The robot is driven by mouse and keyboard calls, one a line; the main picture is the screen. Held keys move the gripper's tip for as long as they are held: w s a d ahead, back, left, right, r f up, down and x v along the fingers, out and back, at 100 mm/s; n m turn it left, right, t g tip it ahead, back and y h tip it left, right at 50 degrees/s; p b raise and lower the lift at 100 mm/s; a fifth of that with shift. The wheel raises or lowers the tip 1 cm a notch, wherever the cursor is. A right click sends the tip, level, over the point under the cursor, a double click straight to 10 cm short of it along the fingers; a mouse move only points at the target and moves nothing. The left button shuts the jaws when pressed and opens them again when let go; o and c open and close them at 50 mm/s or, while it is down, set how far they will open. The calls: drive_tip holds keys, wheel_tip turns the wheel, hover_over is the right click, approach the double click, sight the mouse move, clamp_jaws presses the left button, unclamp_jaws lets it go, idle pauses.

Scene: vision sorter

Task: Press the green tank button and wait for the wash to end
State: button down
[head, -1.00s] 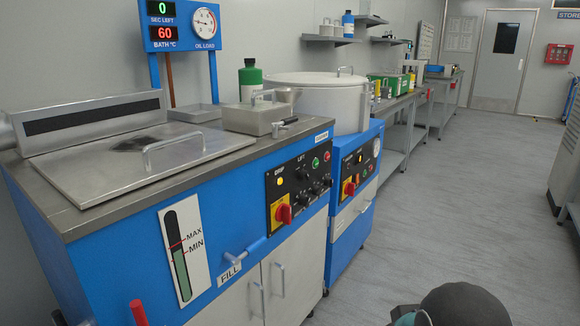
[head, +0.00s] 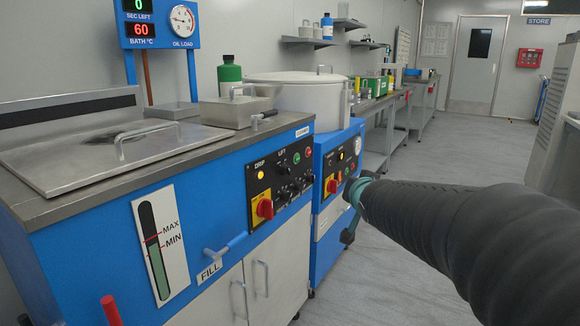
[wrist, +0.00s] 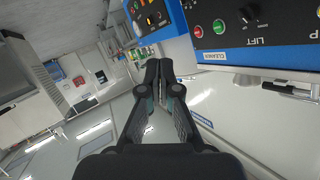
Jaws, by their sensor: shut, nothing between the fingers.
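The blue wash tank (head: 110,250) stands at the left with its lid (head: 115,155) down. Its black panel (head: 280,175) carries a green button (head: 296,158) beside a red one (head: 308,152). In the wrist view the green button (wrist: 219,27) is at the upper right, near the LIFT label. My gripper (head: 356,193) is right of that panel, in front of the second machine and apart from the button. In the wrist view my gripper (wrist: 165,68) is shut and empty. The display (head: 158,22) reads 0 sec left and 60 °C bath.
A second blue machine (head: 325,225) with its own buttons and a white drum (head: 300,92) stands right behind the tank. A blue fill handle (head: 228,245) sticks out from the tank front. Benches (head: 385,125) line the wall. The grey floor (head: 400,275) at right is open.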

sight(297, 159)
drive_tip(key=w+f+m+t+y+b, duration=0.1)
drive_tip(key=w+t+y, duration=0.3)
drive_tip(key=w, duration=1.2)
drive_tip(key=shift+t+b, duration=0.6)
drive_tip(key=shift+b, duration=0.1)
drive_tip(key=shift+w+a, duration=0.1)
drive_tip(key=w+a, duration=0.5)
drive_tip(key=a, duration=0.2)
drive_tip(key=shift+w+a, duration=0.1)
drive_tip(key=shift+w, duration=0.05)
drive_tip(key=shift+w+a+b, duration=0.25)
drive_tip(key=shift+b, duration=0.05)
